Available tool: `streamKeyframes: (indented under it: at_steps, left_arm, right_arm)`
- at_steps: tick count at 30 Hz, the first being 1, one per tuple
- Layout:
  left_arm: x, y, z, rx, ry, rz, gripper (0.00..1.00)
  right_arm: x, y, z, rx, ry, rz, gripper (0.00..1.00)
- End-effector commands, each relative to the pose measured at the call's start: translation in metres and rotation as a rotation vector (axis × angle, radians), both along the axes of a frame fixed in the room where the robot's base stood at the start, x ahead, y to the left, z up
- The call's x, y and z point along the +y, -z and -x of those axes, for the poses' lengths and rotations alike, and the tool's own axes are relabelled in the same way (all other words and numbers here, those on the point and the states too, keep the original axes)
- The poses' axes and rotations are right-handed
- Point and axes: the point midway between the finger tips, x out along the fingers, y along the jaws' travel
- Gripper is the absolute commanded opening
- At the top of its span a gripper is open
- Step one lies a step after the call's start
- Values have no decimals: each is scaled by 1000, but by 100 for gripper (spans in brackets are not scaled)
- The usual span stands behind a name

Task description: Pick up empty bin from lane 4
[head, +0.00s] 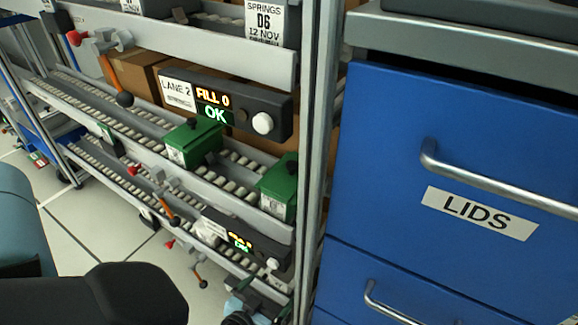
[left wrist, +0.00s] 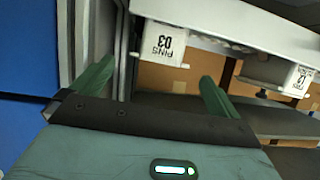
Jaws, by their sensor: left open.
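My left gripper (head: 247,306) shows partly at the bottom edge of the head view, low in front of the rack near its post. In the left wrist view its green fingers (left wrist: 155,72) are spread wide with nothing between them. Beyond them are white labels, one reading PINS 03 (left wrist: 163,42), upside down in the picture. I cannot make out a lane 4 sign or an empty bin there. Two green bins, a left one (head: 193,143) and a right one (head: 279,187), stand on the roller lane under the LANE 2 sign (head: 177,93). My right gripper does not show.
A display (head: 213,105) reads FILL 0 and OK. A lower display (head: 240,241) is too small to read. A blue cabinet with a LIDS drawer (head: 480,212) stands right of the metal post (head: 318,150). Orange-handled levers (head: 124,98) stick out from the rack. Floor is open at left.

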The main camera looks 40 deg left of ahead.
Motion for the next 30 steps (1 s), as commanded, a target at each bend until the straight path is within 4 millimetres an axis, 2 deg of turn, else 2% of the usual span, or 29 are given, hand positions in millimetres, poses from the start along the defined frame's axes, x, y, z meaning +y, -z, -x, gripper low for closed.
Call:
streamKeyframes:
  at_steps: [1,6,10,19,30]
  left_arm:
    - [2,-3,-11,-4,1,-2,100]
    - [9,-1,-36,-2,2,-2,100]
    - [12,0,-46,0,1,-1,100]
    - [14,0,-53,-1,1,-1,100]
    - [26,18,-98,0,0,-1,100]
  right_arm:
    - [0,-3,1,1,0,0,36]
    - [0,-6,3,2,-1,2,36]
    - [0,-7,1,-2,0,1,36]
    - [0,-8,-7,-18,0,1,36]
    - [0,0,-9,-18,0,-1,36]
